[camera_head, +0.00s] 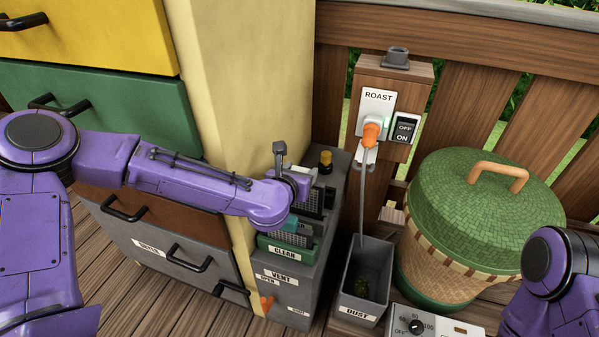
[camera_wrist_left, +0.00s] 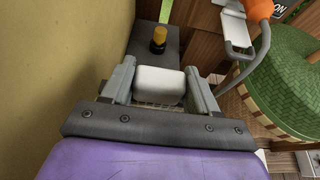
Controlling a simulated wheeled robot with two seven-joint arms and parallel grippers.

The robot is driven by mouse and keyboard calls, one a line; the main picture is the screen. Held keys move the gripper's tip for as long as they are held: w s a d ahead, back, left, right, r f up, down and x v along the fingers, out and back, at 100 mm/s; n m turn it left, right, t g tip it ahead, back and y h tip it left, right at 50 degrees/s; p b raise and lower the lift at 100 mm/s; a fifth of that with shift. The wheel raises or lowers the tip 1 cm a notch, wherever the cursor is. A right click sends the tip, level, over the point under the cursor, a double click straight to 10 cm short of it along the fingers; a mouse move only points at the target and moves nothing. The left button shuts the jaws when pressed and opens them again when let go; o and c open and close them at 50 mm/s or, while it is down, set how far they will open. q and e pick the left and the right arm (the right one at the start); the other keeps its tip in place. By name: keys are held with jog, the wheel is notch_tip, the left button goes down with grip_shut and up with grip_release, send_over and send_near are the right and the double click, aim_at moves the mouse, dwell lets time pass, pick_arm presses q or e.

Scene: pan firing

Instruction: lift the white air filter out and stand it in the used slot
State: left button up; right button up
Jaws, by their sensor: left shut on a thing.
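My left gripper (camera_wrist_left: 163,76) is shut on the white air filter (camera_wrist_left: 160,84), whose white block-shaped top sits between the two grey fingers in the left wrist view. A strip of mesh shows just below that white top. In the head view my left gripper (camera_head: 301,182) is over the grey cabinet, and my purple wrist hides most of it and the filter. I cannot tell how far the filter is raised. A green rack labelled CLEAN (camera_head: 285,252) holds dark, upright filter-like pieces at the cabinet front. No used label is readable. My right gripper is out of view.
A yellow-topped knob (camera_wrist_left: 159,37) stands behind the filter. The cream post (camera_head: 215,75) is close on the left. A grey DUST bin (camera_head: 371,262) and a green-lidded basket (camera_head: 480,205) stand to the right. An orange plug (camera_head: 371,132) has a hanging cord.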

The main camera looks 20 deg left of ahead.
pick_arm(q)
jog(key=shift+f+b, duration=2.2)
jog(key=shift+f, duration=0.15)
jog(key=shift+r+p, duration=1.85)
jog(key=shift+r, duration=0.55)
